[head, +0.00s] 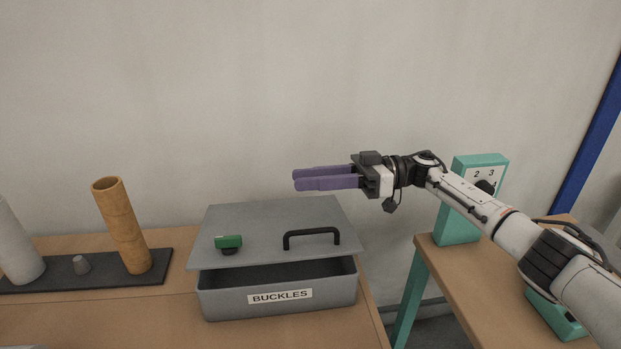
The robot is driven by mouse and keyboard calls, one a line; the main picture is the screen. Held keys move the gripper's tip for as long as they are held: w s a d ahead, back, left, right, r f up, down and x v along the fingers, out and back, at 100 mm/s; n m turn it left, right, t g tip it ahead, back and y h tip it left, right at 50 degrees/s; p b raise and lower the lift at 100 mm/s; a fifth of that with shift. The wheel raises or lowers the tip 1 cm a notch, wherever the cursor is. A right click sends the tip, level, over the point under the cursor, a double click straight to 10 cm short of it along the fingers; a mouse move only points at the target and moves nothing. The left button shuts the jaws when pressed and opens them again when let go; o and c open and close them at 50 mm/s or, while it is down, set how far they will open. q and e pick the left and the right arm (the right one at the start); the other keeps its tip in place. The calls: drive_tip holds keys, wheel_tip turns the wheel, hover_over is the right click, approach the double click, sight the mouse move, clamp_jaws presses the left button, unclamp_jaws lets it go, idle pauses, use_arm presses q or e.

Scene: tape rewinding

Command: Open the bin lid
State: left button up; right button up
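The grey bin (219,304) stands on the wooden bench and bears a "BUCKLES" label (280,296). Its grey lid (270,218) is tilted up a little at the front, with a dark gap between the lid's front edge and the bin's rim. A black handle (311,233) sits on the lid's right half, and a green-topped knob or latch (229,242) on its left half. My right gripper (294,179) is above the back of the lid, apart from it, with purple fingers pointing left and nothing visible between them. Their spacing is unclear from this side. My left gripper is out of view.
A teal box with a numbered dial (460,222) stands on the right table (480,270). A wall is behind.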

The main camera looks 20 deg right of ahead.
drive_tip(key=shift+s+r, duration=0.1)
drive_tip(key=shift+r, duration=0.05)
wheel_tip(320, 180, up, 10)
idle(0.5)
idle(0.3)
